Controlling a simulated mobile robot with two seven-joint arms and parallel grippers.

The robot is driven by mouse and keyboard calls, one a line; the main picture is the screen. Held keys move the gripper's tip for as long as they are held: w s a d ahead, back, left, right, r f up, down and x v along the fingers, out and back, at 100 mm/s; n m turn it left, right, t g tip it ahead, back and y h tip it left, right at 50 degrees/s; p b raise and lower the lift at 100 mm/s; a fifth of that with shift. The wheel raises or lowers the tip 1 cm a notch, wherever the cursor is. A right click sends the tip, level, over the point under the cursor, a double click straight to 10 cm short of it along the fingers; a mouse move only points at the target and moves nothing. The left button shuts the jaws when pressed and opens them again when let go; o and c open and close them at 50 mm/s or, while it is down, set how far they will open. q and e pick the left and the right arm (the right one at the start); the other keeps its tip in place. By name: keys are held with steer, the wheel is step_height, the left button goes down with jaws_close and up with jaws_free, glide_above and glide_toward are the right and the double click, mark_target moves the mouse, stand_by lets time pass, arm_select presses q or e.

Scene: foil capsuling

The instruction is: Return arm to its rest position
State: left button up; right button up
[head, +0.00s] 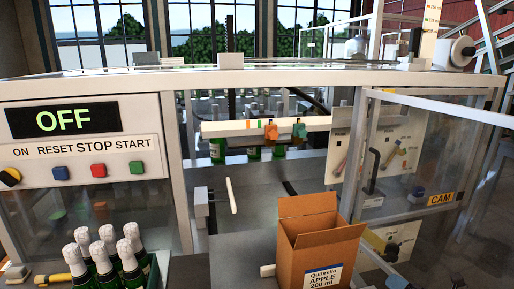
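Neither of my arms nor my grippers shows in the head view. The capsuling machine's control panel (85,140) is at the left, with a dark display (63,121) reading OFF in green. Below it are a black-and-yellow knob (10,177) and blue, red and green buttons. Several green bottles with white foil tops (105,262) stand at the lower left.
A clear guard door (415,160) with a white frame and a CAM label stands at the right. Inside the machine, several bottles (253,153) stand behind a white rail (225,130) with orange and teal clamps. A white handle (232,195) sticks up left of the box.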

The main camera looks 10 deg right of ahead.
arm_select(q)
steer(key=shift+s+f, duration=0.2)
arm_select(e)
steer(key=s+a+f+m+g+h, duration=0.1)
steer(key=s+a+f+m+h, duration=0.1)
steer(key=s+a+f+m, duration=0.5)
steer(key=s+a+f+m+g+h, duration=0.2)
steer(key=s+a+f+m, duration=0.5)
steer(key=m, duration=1.3)
steer(key=s, duration=0.3)
steer(key=shift+f, duration=0.25)
arm_select(q)
steer(key=shift+s+a+f, duration=0.1)
steer(key=shift+s+f, duration=0.05)
steer(key=shift+s, duration=0.15)
arm_select(e)
steer(key=shift+s, duration=0.1)
arm_select(q)
steer(key=shift+w, duration=0.25)
